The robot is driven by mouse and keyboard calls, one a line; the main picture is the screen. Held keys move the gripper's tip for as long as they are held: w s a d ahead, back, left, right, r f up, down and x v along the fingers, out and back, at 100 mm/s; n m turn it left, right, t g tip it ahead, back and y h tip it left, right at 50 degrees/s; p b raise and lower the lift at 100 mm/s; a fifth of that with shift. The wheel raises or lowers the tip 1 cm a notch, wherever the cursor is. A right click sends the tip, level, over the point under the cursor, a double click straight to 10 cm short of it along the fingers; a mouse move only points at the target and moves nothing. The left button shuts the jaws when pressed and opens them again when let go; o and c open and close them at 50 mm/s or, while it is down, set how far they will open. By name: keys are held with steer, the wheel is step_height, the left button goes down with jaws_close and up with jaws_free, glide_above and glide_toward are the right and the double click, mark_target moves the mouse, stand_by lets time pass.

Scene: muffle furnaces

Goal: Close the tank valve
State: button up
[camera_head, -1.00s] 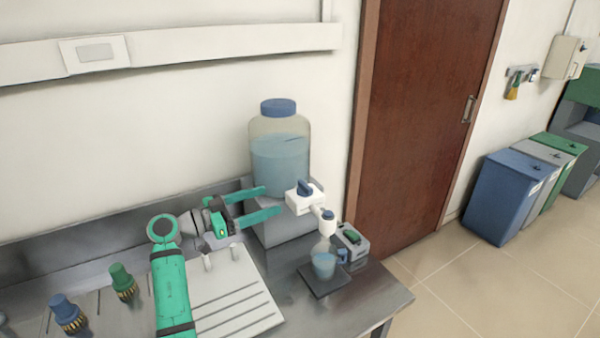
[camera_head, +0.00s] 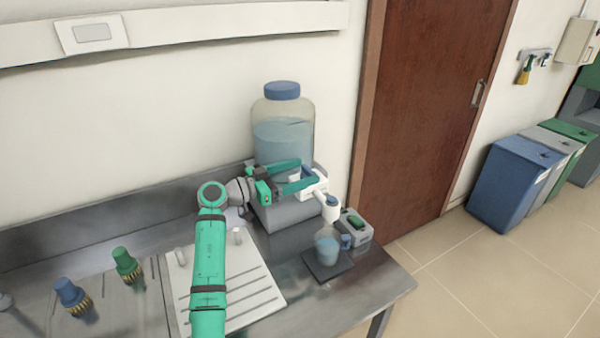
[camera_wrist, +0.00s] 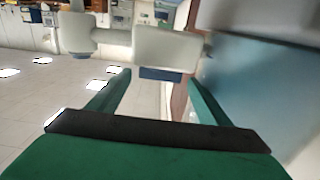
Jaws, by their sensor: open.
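The tank (camera_head: 283,135) is a clear jar with a blue lid and bluish liquid, standing on a grey block against the wall. Its white valve body (camera_head: 318,188) juts out at the front right, with a downward spout. My gripper (camera_head: 307,175) is open at the valve, its two green fingers reaching to either side of the valve's blue handle, which is partly hidden by them in the head view. In the wrist view, the white valve body (camera_wrist: 165,48) lies just beyond the fingertips, and the blue handle (camera_wrist: 160,73) shows between them. Contact cannot be told.
A jug (camera_head: 327,246) with bluish liquid stands on a dark plate (camera_head: 340,268) under the spout. A white drainboard (camera_head: 245,300) and blue and green taps (camera_head: 126,262) are at left.

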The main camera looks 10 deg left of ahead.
steer(key=shift+d, duration=0.1)
steer(key=c, duration=1)
steer(key=shift+c, duration=0.2)
steer(key=shift+n+t+y, duration=0.4)
steer(key=shift+t, duration=0.1)
steer(key=shift+s+d+n+t+y, duration=0.2)
steer(key=shift+d+n+t+y, duration=0.25)
steer(key=shift+n+t+y, duration=0.5)
steer(key=n+t+y, duration=0.2)
steer(key=y, duration=0.1)
steer(key=shift+s+d+r, duration=0.1)
steer(key=shift+s+d, duration=0.05)
steer(key=shift+s, duration=0.05)
steer(key=n+t+y, duration=0.1)
steer(key=n+y, duration=0.1)
steer(key=d+n+t+y, duration=0.1)
steer(key=n+y, duration=0.1)
steer(key=y, duration=0.1)
steer(key=shift+s+y, duration=0.15)
steer(key=shift+y, duration=0.2)
steer(key=shift+n+t+y, duration=0.25)
steer(key=shift+n+y, duration=0.5)
steer(key=shift+y, duration=0.65)
